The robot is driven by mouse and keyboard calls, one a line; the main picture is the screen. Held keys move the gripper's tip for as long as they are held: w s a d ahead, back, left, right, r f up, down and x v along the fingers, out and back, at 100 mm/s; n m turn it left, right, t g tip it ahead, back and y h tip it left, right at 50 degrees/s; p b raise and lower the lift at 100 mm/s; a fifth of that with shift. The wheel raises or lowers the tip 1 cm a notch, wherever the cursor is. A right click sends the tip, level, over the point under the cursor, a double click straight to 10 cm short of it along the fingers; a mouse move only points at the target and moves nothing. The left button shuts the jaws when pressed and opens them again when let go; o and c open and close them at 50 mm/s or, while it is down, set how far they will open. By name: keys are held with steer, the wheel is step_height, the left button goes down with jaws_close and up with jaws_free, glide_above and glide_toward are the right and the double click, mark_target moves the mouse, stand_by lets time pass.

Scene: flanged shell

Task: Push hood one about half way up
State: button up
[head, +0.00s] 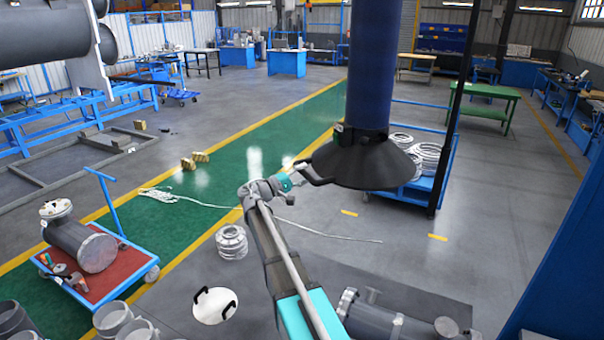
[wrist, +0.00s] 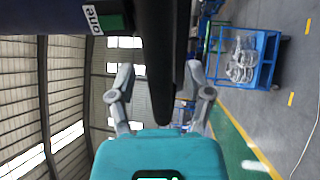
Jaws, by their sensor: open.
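Hood one is a dark cone (head: 368,162) at the lower end of a thick blue duct (head: 377,65) in the head view. A black handle (head: 316,180) sticks out from its left rim. In the wrist view a white label reading "one" (wrist: 93,18) sits beside a green patch. My gripper (head: 298,181) is at the handle, left of the hood. In the wrist view my gripper (wrist: 161,85) is open, with one finger on each side of the dark handle bar (wrist: 158,65). Whether a finger touches the bar cannot be told.
A blue cart (head: 412,190) with metal rings stands behind the hood, by a dark upright post (head: 452,110). A red-topped trolley (head: 105,275) with a flanged shell stands at left. Flanges (head: 231,241) and a white disc (head: 214,305) lie on the floor. The green walkway is mostly clear.

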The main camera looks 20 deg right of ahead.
steer(key=shift+d, duration=0.25)
jaws_close()
steer(key=shift+r, duration=0.1)
